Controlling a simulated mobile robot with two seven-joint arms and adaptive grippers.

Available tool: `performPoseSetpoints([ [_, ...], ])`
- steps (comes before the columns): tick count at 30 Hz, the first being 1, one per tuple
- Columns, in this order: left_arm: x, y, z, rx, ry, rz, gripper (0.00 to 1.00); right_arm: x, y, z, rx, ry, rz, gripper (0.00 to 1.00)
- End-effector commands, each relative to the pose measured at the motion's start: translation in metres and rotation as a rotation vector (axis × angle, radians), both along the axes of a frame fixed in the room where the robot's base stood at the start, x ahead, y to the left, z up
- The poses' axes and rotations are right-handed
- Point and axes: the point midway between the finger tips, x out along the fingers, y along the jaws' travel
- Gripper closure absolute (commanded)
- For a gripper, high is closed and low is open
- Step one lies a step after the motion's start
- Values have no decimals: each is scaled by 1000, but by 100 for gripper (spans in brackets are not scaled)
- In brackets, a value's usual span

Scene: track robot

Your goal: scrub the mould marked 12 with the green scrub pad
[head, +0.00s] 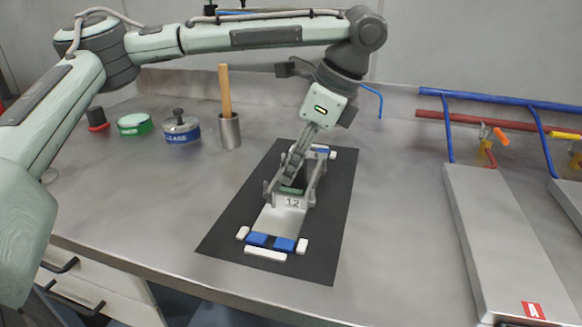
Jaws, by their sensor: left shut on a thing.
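My left gripper (291,178) reaches down into the mould from above and is shut on the green scrub pad (292,190). Only a thin strip of the pad shows between the fingers and the mould's walls. I cannot tell whether the pad touches the mould's inside. My right gripper is out of view.
A steel slab (500,240) and coloured pipes lie right. The bench beside the mat is clear.

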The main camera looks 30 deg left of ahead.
Motion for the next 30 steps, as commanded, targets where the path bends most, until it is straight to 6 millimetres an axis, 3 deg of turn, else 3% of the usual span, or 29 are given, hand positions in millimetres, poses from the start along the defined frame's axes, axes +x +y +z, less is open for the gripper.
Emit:
performPoseSetpoints([
  [30, 29, 8, -1, 1, -2, 0, 100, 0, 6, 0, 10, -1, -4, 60],
])
